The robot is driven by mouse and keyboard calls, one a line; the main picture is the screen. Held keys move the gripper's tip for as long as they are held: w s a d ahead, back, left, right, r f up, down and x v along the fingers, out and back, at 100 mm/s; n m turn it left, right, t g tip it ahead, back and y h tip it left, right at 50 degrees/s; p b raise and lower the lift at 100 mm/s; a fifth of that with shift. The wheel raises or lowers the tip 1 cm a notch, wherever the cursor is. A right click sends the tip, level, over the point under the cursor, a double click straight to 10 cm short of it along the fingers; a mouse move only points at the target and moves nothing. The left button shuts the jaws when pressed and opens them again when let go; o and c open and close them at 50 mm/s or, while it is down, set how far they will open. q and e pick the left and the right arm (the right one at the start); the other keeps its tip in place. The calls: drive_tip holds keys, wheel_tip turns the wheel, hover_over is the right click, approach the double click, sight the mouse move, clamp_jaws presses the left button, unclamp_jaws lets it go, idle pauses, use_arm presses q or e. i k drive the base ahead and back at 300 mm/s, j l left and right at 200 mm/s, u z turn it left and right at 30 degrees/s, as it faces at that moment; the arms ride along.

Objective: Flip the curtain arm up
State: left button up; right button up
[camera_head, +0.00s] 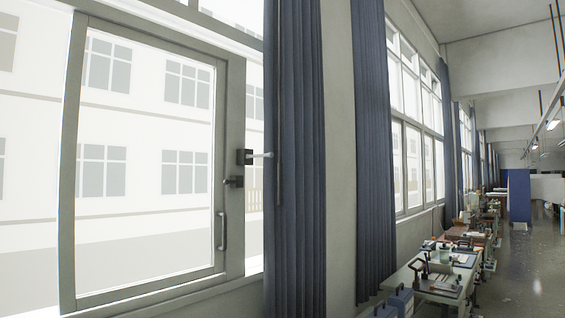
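A dark blue curtain (296,150) hangs gathered at the right edge of the near window. A small lever with a dark square mount (245,157) and a light bar (262,155) sits on the window's right frame post. The light bar sticks out roughly level to the right, its tip close to the curtain's left edge. I cannot tell for certain that this is the curtain arm. A second dark latch (234,182) is just below it, pointing left. Neither of my grippers is in view.
The grey-framed window sash (72,170) has a vertical pull handle (223,231) low on its right side. A second blue curtain (372,150) hangs further right. Workbenches with equipment (440,285) line the wall. The floor (530,260) at far right looks open.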

sight(270, 154)
drive_tip(key=i+l+u, duration=0.1)
drive_tip(key=i+z, duration=0.15)
drive_tip(key=i, duration=0.35)
drive_tip(key=i+z, duration=0.15)
drive_tip(key=i, duration=0.35)
drive_tip(key=i+z, duration=0.15)
drive_tip(key=i, duration=0.35)
drive_tip(key=i+j+z, duration=0.15)
drive_tip(key=i, duration=0.35)
drive_tip(key=i+j+z, duration=0.15)
drive_tip(key=i, duration=0.35)
drive_tip(key=j, duration=0.1)
